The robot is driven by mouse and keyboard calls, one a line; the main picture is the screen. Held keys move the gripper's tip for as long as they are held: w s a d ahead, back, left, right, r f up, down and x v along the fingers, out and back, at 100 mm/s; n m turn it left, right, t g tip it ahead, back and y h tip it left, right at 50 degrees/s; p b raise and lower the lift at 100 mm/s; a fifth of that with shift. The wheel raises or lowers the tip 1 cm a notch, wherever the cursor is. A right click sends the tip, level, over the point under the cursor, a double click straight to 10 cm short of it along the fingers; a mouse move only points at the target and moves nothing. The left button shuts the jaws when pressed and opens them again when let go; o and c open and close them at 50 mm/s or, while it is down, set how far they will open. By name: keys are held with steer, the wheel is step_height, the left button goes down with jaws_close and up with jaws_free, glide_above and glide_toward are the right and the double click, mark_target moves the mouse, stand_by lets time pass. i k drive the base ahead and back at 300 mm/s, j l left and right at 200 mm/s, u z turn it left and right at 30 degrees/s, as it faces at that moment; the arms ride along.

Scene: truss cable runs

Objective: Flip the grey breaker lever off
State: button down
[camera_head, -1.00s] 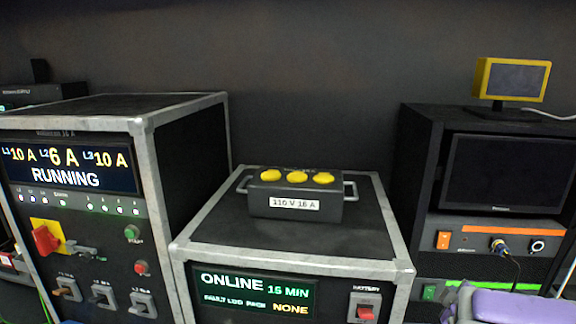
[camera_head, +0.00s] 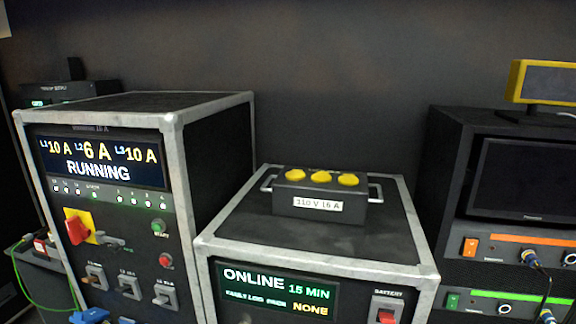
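The power cabinet (camera_head: 181,118) with the "RUNNING" display stands at the left. A small grey lever (camera_head: 113,241) sits on its front panel, just right of a red rotary switch (camera_head: 76,229) on a yellow plate. Below is a row of three grey toggle levers: the left (camera_head: 95,275), the middle (camera_head: 128,287) and the right (camera_head: 163,297). I cannot tell for sure which one is the breaker lever, nor its exact position. My gripper is not in view.
A lower cabinet (camera_head: 222,246) showing "ONLINE" stands to the right, with a black box (camera_head: 320,207) with yellow caps on top and a red battery switch (camera_head: 386,316). A dark rack (camera_head: 450,190) is at far right. Blue connectors (camera_head: 90,316) show at the lower left.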

mark_target(160, 300)
steer(key=u, duration=1.35)
steer(key=i+j, duration=0.85)
steer(key=i, duration=0.15)
steer(key=l+z, duration=0.05)
